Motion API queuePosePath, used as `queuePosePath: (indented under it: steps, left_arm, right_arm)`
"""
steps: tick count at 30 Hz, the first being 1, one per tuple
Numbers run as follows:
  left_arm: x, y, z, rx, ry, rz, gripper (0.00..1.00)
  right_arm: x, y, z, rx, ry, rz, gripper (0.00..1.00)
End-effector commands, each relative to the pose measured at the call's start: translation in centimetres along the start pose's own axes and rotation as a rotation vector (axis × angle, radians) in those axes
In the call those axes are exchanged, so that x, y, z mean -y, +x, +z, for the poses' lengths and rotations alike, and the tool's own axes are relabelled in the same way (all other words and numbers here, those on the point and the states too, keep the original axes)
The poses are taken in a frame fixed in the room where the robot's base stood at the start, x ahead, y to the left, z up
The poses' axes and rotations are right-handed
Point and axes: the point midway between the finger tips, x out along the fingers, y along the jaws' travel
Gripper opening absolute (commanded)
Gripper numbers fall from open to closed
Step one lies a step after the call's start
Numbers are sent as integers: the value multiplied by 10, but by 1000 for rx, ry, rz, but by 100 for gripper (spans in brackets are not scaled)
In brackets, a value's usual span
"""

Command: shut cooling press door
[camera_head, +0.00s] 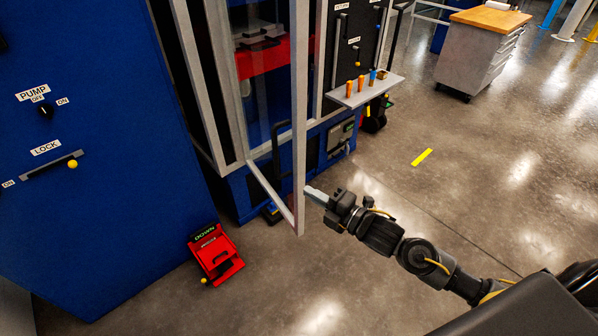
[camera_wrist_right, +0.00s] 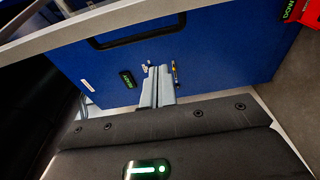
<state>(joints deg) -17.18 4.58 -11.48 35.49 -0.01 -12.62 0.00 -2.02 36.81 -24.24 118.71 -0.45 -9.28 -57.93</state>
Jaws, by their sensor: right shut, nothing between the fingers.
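The cooling press door (camera_head: 299,120) is a clear panel in a pale metal frame with a black handle (camera_head: 281,147). It stands open, swung out toward me from the press (camera_head: 245,188). My right gripper (camera_head: 312,193) is shut and empty, its tips at the right side of the door's outer post, near its lower end. I cannot tell if they touch it. In the right wrist view, the closed fingers (camera_wrist_right: 158,87) point at a blue panel (camera_wrist_right: 215,60), and a pale frame bar (camera_wrist_right: 130,18) crosses the top. My left gripper is not in view.
A blue cabinet (camera_head: 90,130) with pump and lock controls stands at left. A red floor pedal box (camera_head: 215,254) lies in front of it. A small shelf (camera_head: 365,92) with several orange and blue pieces juts out behind the door. The floor at right is mostly clear.

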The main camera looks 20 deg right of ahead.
Motion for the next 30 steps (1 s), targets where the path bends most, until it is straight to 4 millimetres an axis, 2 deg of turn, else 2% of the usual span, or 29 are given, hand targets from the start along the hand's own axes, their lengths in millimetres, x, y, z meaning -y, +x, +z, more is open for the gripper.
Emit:
queuePosePath:
  steps: [14, 21, 30]
  left_arm:
    - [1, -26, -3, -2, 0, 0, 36]
    - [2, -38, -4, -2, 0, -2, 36]
    - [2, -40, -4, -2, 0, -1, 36]
  right_arm:
    - [-4, 93, 0, 1, 3, 2, 0]
    - [-2, 81, 30, 1, 1, -2, 0]
    - [0, 78, 38, 0, 2, 0, 0]
